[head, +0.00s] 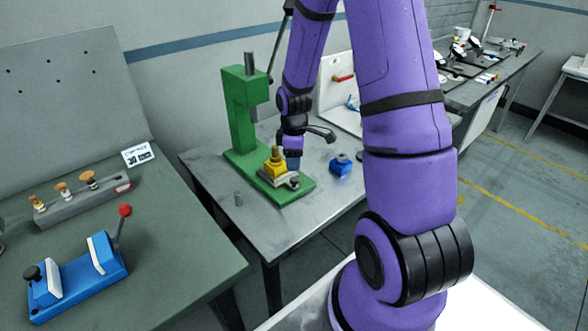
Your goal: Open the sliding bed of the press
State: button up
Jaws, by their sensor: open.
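The green press (240,115) stands on the grey table, with an upright column, an overhanging head and a flat base. On its base sits the low grey sliding bed (282,184), carrying a yellow block (275,168) with a brass-coloured top. My gripper (292,165) points down just right of the yellow block, close above the bed. It is open, but the fingers are small here, and I cannot tell whether they touch the bed or its small end piece (294,183). My arm hides part of the area behind the press.
A blue block (341,163) stands on the grey table (232,212) right of the press, and a small grey cylinder (238,199) at front left. A white panel with a red handle (343,77) stands behind. A bench with a blue vise (80,275) is at left.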

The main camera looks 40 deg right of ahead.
jog(key=shift+r, duration=1.75)
jog(key=s+a+r+m+t, duration=0.1)
jog(key=s+a+r+m, duration=0.2)
jog(key=r, duration=0.6)
jog(key=s+a+r+m+t, duration=0.15)
jog(key=s+a+r, duration=0.3)
jog(key=r, duration=0.55)
jog(key=s+a+r+m+t, duration=0.1)
jog(key=s+a+r+m, duration=0.1)
jog(key=s, duration=0.5)
jog(key=s+a+r+m+t, duration=0.1)
jog(key=s+a+r+m, duration=0.2)
jog(key=s+r, duration=0.4)
jog(key=shift+s+a+r+t, duration=0.15)
jog(key=shift+a+r+t, duration=0.1)
jog(key=shift+a+t, duration=0.15)
